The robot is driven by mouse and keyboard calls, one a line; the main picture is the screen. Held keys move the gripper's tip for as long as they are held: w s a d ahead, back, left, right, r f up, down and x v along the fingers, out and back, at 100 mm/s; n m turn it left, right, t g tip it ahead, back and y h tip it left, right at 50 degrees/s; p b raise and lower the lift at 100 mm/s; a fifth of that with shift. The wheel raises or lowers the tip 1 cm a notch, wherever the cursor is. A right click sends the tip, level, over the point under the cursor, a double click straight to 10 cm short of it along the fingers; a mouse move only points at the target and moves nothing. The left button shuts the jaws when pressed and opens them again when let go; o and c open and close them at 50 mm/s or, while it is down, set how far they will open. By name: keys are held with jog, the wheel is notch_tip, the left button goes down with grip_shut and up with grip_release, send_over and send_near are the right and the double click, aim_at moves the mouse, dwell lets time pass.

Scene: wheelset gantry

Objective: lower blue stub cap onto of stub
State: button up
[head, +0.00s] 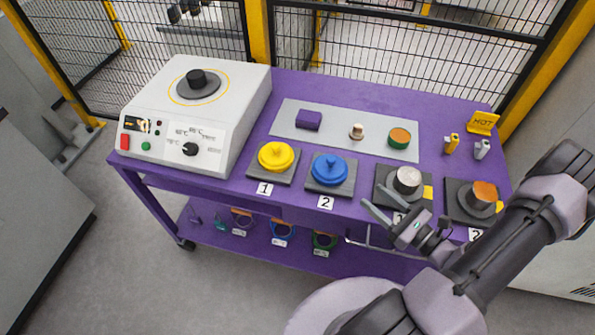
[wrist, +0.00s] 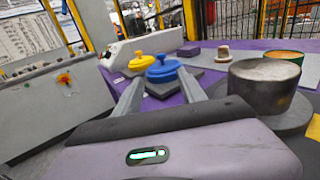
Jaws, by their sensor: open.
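The blue stub cap (head: 329,171), a round lid with a knob, rests on a dark square plate beside the label 2. It also shows in the wrist view (wrist: 163,71), beyond and between my fingertips, not touching them as far as I can tell. My gripper (head: 384,207) is open and empty, at the table's front edge, right of the blue cap. A silver stub (head: 408,180) stands on a dark plate just behind my gripper; it is large at the right of the wrist view (wrist: 262,88). A second stub with an orange top (head: 482,194) stands further right.
A yellow cap (head: 276,156) sits left of the blue one. A grey mat (head: 330,127) behind holds a purple block, a small knob and a green-orange cylinder. A white heater (head: 197,110) fills the left end. A HOT sign (head: 483,122) stands back right.

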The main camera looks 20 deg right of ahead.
aim_at(334, 164)
jog(key=b+x, duration=0.3)
jog(key=x, duration=0.8)
jog(key=shift+w+f, duration=0.1)
jog(key=shift+w, duration=0.2)
jog(key=b+x, duration=0.2)
jog(key=x, duration=0.3)
jog(key=shift+w+f, duration=0.1)
jog(key=shift+w, duration=0.3)
grip_shut()
